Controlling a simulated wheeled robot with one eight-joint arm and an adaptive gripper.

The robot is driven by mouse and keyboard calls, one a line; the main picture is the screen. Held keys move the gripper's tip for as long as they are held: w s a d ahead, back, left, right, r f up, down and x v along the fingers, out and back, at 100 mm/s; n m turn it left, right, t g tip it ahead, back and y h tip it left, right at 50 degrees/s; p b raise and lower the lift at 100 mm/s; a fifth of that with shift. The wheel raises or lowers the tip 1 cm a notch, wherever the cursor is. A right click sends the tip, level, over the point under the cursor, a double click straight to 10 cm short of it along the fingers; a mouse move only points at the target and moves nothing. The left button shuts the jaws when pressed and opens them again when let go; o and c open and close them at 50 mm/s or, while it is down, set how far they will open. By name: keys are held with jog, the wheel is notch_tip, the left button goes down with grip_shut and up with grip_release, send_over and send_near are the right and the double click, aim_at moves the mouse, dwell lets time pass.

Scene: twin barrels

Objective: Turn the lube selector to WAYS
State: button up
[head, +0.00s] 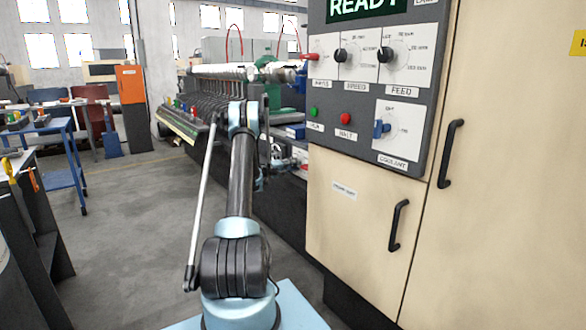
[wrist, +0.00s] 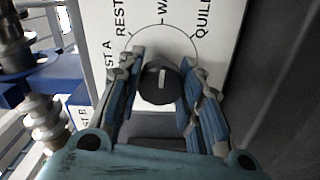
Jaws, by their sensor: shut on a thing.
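The lube selector is a round black knob (wrist: 160,84) with a white pointer mark, set on a white plate (wrist: 225,45) in the wrist view. The pointer stands upright in the picture, towards the label that begins "WA", whose end is cut off. The label "QUILL" is to its right and "REST" labels are to its left. My gripper (wrist: 160,85) has one finger on each side of the knob and is shut on it. In the head view the selector cannot be made out, and my arm hides part of that area.
In the head view, a grey control panel (head: 362,145) with knobs and buttons stands at the right, above a cream cabinet (head: 345,215) with black handles. A blue table (head: 45,127) stands at the left. Grey floor between is clear.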

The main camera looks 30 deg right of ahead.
jog(key=shift+f, duration=0.1)
jog(key=o, duration=1.1)
jog(key=shift+a, duration=0.15)
jog(key=a, duration=1.1)
jog(key=shift+s+a, duration=0.35)
jog(key=shift+s, duration=0.05)
